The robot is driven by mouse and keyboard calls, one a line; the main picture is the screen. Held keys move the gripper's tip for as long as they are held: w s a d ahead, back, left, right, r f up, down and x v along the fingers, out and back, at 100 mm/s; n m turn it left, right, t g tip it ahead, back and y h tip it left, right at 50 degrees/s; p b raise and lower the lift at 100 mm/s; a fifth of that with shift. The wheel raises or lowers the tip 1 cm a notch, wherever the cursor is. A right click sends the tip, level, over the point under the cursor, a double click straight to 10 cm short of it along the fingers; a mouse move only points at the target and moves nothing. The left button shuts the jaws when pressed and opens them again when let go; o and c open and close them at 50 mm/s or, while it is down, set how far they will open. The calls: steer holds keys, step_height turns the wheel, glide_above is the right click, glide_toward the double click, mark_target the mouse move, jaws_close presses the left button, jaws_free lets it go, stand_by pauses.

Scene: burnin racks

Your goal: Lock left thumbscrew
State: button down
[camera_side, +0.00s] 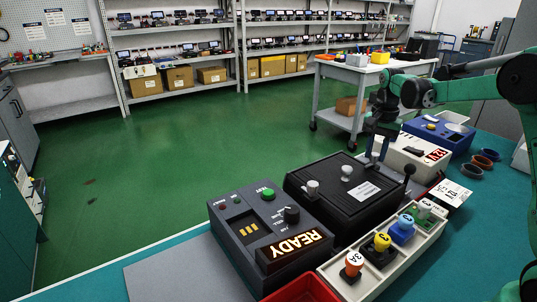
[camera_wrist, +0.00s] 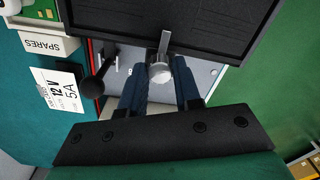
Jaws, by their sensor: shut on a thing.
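A silver thumbscrew (camera_wrist: 160,72) with a flat upright tab sits at the edge of a black fixture (camera_wrist: 200,25) in the wrist view. My gripper (camera_wrist: 159,80) has its two blue-grey fingers closed on this thumbscrew, one on each side. In the side view my gripper (camera_side: 376,160) points down at the far edge of the black fixture (camera_side: 325,203); the held thumbscrew is hidden or too small to tell there. Two other pale knobs stand on the fixture, a near one (camera_side: 313,187) and a middle one (camera_side: 347,172).
A black ball-ended lever (camera_wrist: 108,52) stands close beside my fingers. A grey console (camera_side: 262,230) reads READY. A tray (camera_side: 400,250) of coloured numbered plugs lies in front. A white instrument (camera_side: 405,152) and blue box (camera_side: 440,130) stand behind.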

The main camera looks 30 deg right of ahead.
mark_target(376, 154)
stand_by(0.4)
steer(key=c, duration=0.6)
jaws_free()
steer(key=shift+r, duration=2.8)
